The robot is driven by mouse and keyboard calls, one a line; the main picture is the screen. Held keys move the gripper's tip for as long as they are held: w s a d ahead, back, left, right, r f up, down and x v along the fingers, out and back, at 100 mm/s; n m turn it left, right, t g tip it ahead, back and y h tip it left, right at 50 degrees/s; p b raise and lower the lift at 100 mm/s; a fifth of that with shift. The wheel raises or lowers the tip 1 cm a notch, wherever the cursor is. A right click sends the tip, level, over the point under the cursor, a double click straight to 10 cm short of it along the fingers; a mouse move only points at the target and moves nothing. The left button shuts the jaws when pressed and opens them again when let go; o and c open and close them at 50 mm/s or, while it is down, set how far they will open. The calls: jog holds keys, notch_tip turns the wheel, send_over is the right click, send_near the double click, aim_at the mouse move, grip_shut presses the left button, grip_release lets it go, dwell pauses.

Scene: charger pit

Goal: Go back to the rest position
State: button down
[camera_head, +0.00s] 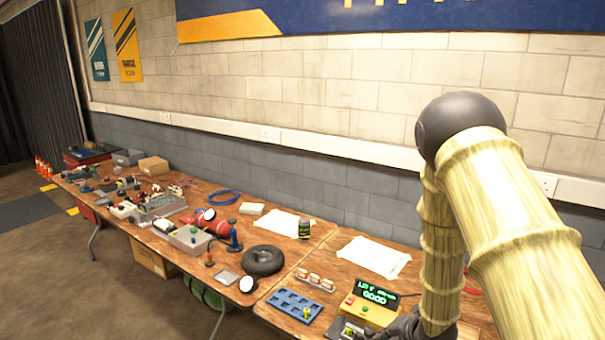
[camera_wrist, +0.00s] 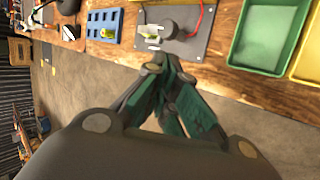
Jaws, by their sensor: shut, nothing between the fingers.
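My gripper (camera_wrist: 160,72) is shut and empty in the wrist view, its green-lined fingers meeting at the tips. The fingertips appear just off the table's front edge, beside a grey plate (camera_wrist: 195,45) with a round dark part and a red wire. In the head view my arm comes in from the right and bends down toward the table. Its lower end shows as a dark shape (camera_head: 408,326) near the bottom edge, and the fingers are hidden there.
A yellow box with a lit green display (camera_head: 376,294) stands beside my arm. A blue tray (camera_head: 290,305) and black ring (camera_head: 263,260) lie left. Green (camera_wrist: 270,38) and yellow (camera_wrist: 309,66) trays sit right in the wrist view. Floor (camera_wrist: 85,85) is clear beside the table.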

jog(key=s+f+m+g+h+b, duration=0.2)
jog(key=s+f+m+g+b, duration=0.15)
jog(key=s+f+m, duration=1.3)
jog(key=s+f+m+g+b, duration=0.1)
jog(key=s+f+m, duration=0.2)
jog(key=s, duration=0.5)
jog(key=s+f+m+g+h+b, duration=0.1)
jog(key=s+f+m+b, duration=0.1)
jog(key=s, duration=0.7)
jog(key=s+f+m+g+h+b, duration=0.1)
jog(key=s+f+m, duration=0.3)
jog(key=s+m, duration=0.2)
jog(key=s, duration=0.2)
jog(key=shift+s+a+g, duration=0.25)
jog(key=shift+s+g, duration=0.1)
dwell(0.9)
